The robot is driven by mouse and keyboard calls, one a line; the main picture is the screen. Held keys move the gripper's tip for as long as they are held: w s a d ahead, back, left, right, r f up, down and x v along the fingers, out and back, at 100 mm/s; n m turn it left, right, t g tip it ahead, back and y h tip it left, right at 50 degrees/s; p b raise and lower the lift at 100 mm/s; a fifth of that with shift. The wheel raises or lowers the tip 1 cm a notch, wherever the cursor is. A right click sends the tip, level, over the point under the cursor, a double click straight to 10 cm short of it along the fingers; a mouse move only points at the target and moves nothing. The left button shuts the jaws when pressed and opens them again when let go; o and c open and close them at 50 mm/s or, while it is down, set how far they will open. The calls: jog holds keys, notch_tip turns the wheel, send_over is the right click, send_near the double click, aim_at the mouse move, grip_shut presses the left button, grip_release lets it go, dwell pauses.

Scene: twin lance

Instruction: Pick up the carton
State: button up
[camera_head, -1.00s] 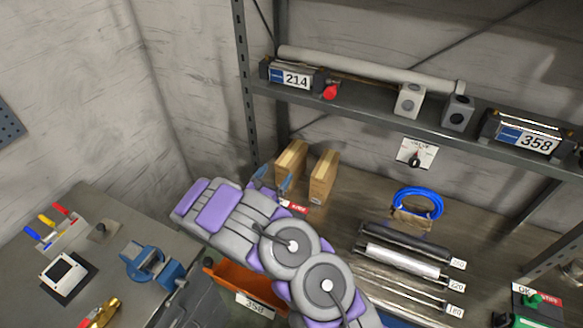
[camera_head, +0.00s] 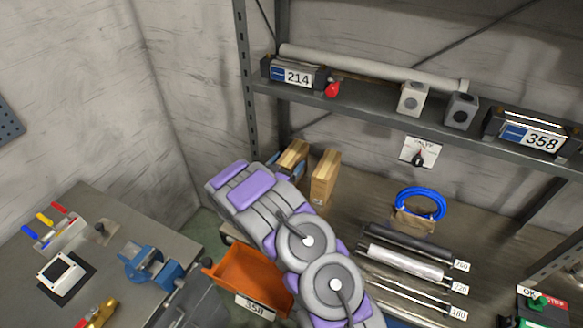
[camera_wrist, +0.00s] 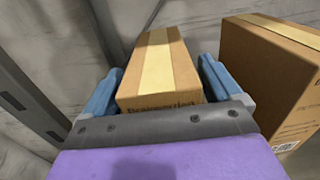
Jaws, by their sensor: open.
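Two brown cartons with pale tape stand side by side on the shelf. The left carton (camera_head: 292,155) is partly hidden behind my arm in the head view. In the wrist view the left carton (camera_wrist: 160,70) lies between the two blue fingers of my gripper (camera_wrist: 158,88), with one finger on each side. The gripper is open, and I cannot tell whether either finger touches the carton. The right carton (camera_head: 325,177) stands apart; in the wrist view it (camera_wrist: 275,85) is to the right of the right finger.
A shelf post (camera_wrist: 25,95) is at the left in the wrist view. An upper shelf (camera_head: 400,122) runs above the cartons. An orange bin (camera_head: 247,275) is below my arm. Metal rods (camera_head: 405,262) and a blue coil (camera_head: 420,204) lie to the right.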

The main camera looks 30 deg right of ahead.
jog(key=shift+d, duration=0.25)
jog(key=c, duration=0.6)
jog(key=shift+a, duration=0.1)
jog(key=c, duration=0.7)
